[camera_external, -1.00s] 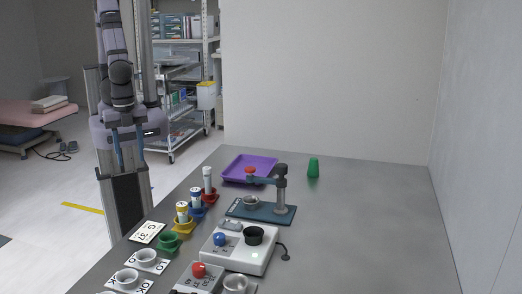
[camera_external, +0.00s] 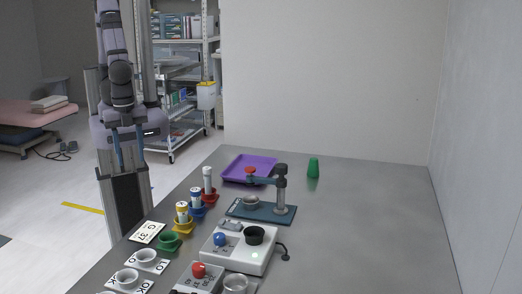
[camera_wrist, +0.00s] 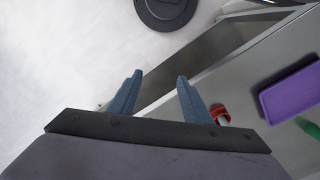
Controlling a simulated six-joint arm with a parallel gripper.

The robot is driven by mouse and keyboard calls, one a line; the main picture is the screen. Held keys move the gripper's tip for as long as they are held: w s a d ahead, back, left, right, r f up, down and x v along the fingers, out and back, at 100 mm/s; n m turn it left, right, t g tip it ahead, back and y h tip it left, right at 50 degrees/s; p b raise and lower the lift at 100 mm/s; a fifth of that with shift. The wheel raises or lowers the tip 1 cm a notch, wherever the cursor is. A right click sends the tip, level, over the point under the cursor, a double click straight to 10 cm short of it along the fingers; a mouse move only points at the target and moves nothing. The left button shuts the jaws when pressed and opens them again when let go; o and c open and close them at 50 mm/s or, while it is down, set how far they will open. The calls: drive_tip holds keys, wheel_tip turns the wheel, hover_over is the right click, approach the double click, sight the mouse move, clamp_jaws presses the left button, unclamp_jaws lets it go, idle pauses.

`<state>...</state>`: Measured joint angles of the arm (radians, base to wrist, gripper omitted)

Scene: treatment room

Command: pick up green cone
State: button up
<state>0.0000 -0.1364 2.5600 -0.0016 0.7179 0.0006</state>
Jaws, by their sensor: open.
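The green cone (camera_external: 313,168) stands upright near the far end of the grey table, to the right of the purple tray. In the wrist view the green cone (camera_wrist: 308,127) shows at the right edge, partly cut off by the frame. My gripper (camera_external: 128,160) is at the left, off the table's far left side, well away from the cone. In the wrist view the two blue fingers of my gripper (camera_wrist: 158,80) are spread apart with nothing between them.
A purple tray (camera_external: 237,162) and a teal stand with a raised arm (camera_external: 281,190) lie between my gripper and the cone. Red, blue, yellow and green holders line the table's left edge. A white device (camera_external: 237,258) sits nearer. The table's right side is clear.

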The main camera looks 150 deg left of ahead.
drive_tip(key=shift+o, duration=0.8)
